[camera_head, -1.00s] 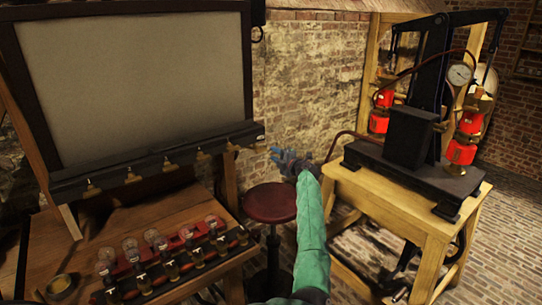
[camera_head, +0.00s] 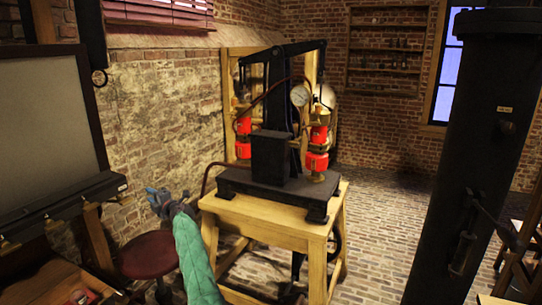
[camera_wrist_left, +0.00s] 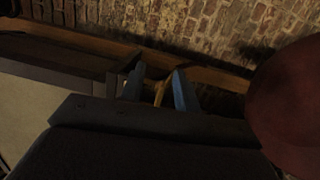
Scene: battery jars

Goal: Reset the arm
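My left arm shows in the head view with a green sleeve. Its blue-grey gripper (camera_head: 160,202) is held out near the red stool, left of the wooden pump table. In the left wrist view the two blue fingers of the left gripper (camera_wrist_left: 158,78) stand apart, and I see nothing held between them. A yellowish strip shows in the gap, apparently background. My right gripper is in neither view.
A red stool (camera_head: 148,254) stands beside the left arm. A wooden table (camera_head: 268,225) carries a black pump (camera_head: 272,158) with red cylinders. A framed board (camera_head: 50,125) is at left. A black column (camera_head: 480,150) stands at right.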

